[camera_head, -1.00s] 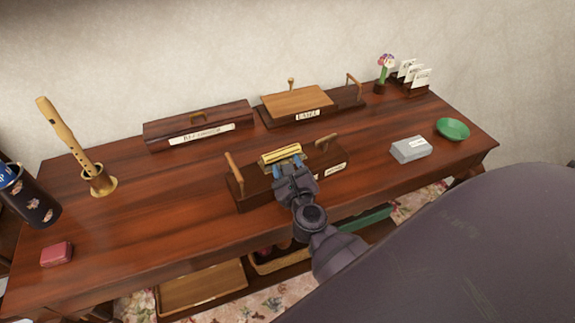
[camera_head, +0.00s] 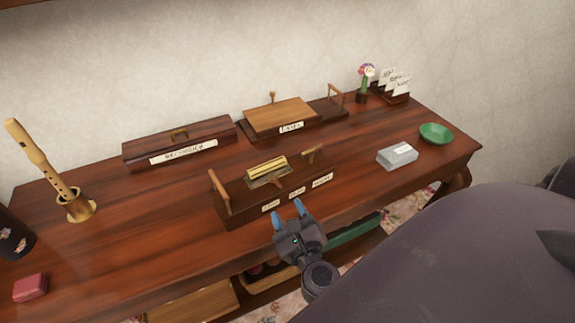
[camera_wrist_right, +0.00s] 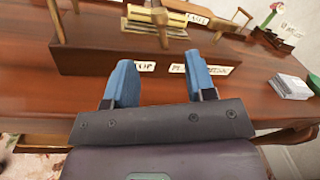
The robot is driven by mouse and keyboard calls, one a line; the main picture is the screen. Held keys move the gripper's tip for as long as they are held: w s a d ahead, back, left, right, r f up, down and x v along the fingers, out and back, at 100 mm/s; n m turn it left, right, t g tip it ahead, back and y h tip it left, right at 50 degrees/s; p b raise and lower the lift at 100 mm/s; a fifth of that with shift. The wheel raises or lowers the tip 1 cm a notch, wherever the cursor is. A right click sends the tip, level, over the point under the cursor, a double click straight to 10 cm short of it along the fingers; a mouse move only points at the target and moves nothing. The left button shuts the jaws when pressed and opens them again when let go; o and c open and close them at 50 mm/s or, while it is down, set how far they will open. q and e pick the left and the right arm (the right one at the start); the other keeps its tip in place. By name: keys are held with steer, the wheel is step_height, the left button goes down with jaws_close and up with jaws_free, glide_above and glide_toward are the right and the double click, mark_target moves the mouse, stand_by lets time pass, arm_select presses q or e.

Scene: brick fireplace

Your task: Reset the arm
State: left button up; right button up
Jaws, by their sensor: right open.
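My right gripper (camera_head: 288,218) is open and empty, with its two blue fingertips apart, just in front of the labelled wooden stand. It also shows in the right wrist view (camera_wrist_right: 160,85), with nothing between the fingers. The wooden stand (camera_head: 238,204) has two upright wooden posts and several white labels along its front. A gold-coloured bar piece (camera_head: 266,167) rests on top of the stand between the posts. My left gripper is not in any view.
The wooden table (camera_head: 140,235) holds a lidded brown box (camera_head: 180,138), a second wooden stand (camera_head: 280,115), a recorder in a holder (camera_head: 40,158), a red box (camera_head: 30,287), a grey box (camera_head: 397,155), a green bowl (camera_head: 436,133) and a small flower (camera_head: 365,77). A shelf lies below.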

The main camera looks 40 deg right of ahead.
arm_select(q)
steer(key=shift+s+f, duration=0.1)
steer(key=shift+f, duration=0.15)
arm_select(e)
steer(key=a+f+n+g+y, duration=0.1)
steer(key=a+f+n+y, duration=0.2)
steer(key=n, duration=1)
steer(key=a+f+n+y, duration=0.1)
steer(key=a+n+y, duration=0.3)
steer(key=n, duration=0.8)
steer(key=s+d+f+n+g+h, duration=0.1)
steer(key=s+d+f+n+g, duration=0.4)
steer(key=s+f+n, duration=0.5)
steer(key=shift+d+n, duration=0.4)
steer(key=shift+d, duration=0.3)
